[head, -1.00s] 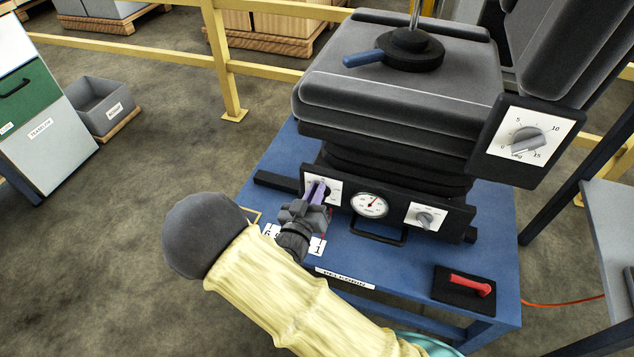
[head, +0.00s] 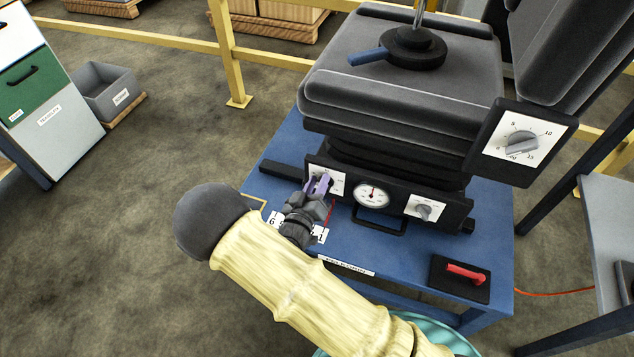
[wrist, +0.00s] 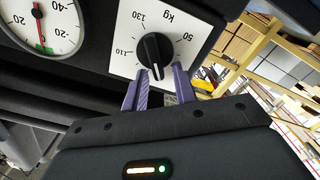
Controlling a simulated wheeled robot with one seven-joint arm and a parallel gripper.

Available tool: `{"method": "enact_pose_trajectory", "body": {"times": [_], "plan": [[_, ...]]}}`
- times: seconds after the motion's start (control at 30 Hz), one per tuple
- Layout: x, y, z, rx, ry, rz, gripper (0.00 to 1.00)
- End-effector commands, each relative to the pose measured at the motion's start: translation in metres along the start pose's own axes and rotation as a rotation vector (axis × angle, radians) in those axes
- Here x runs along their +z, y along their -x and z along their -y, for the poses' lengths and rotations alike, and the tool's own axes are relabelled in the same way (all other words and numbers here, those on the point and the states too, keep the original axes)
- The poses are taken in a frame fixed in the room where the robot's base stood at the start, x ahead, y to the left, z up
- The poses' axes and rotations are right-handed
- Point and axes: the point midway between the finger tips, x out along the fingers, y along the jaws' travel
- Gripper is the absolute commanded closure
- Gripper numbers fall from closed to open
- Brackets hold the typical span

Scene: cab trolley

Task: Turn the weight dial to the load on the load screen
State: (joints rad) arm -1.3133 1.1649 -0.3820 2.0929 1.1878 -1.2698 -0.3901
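The weight dial (wrist: 153,50) is a black knob on a white kg plate (wrist: 185,25). In the wrist view I read 130, 110 and 50 on the plate. The knob's pale mark points down towards my gripper; numbers there are hidden. My gripper (wrist: 159,72) has its two purple fingers apart on either side of the knob's near end, with gaps showing. In the head view my gripper (head: 320,184) is at the plate (head: 340,186), covering the knob. A white card (head: 319,235) with large digits lies behind my gripper, partly covered; I cannot tell whether it is the load screen.
A round gauge (head: 371,195) and a smaller grey knob (head: 424,212) sit right of the dial, with a black handle (head: 380,222) below. A red lever (head: 466,273) lies on the blue base (head: 400,265). A Leg dial (head: 522,142) hangs at the right.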

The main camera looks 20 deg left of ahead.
Motion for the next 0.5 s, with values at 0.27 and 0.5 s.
{"method": "enact_pose_trajectory", "body": {"times": [0.27,0.5], "plan": [[-0.001,-0.001,0.000,0.001,-0.002,-0.002,0.67],[-0.003,0.015,0.000,-0.001,-0.003,-0.004,0.67]]}}
